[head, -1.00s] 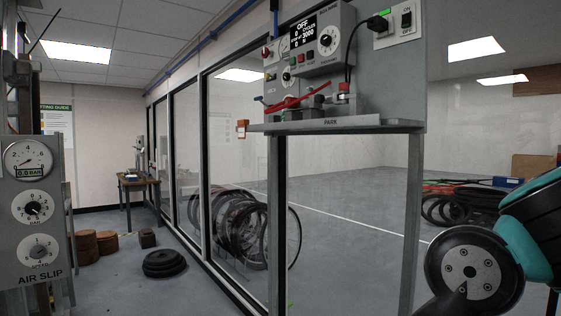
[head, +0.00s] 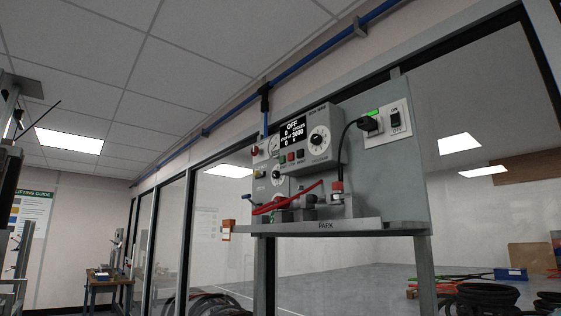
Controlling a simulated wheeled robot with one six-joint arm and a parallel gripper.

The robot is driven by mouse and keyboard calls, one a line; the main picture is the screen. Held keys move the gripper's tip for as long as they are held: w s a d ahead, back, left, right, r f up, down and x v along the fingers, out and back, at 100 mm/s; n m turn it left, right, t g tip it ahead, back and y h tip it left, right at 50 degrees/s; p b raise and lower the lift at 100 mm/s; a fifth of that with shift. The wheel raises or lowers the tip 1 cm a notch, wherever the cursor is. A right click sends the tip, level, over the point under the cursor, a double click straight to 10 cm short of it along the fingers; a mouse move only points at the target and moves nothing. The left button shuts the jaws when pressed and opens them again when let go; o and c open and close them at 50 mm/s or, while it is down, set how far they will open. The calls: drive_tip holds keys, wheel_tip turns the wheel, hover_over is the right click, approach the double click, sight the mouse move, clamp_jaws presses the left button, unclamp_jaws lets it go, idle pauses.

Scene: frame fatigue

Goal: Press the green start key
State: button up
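The grey control box (head: 322,138) is fixed on a panel above a shelf, right of the picture's middle. Its dark display (head: 294,132) reads OFF at the top, with smaller figures below. A row of small keys sits under the display. The green key (head: 283,158) appears at the left of this row, beside a red key (head: 291,156); it is very small and its lettering cannot be read. My gripper is outside the view.
A shelf marked PARK (head: 325,227) juts out below the box and holds a red hose and fittings. A black cable runs to a plug (head: 370,123) beside an ON switch (head: 395,119). Glass partitions stand behind. A workbench (head: 107,281) is at the far left.

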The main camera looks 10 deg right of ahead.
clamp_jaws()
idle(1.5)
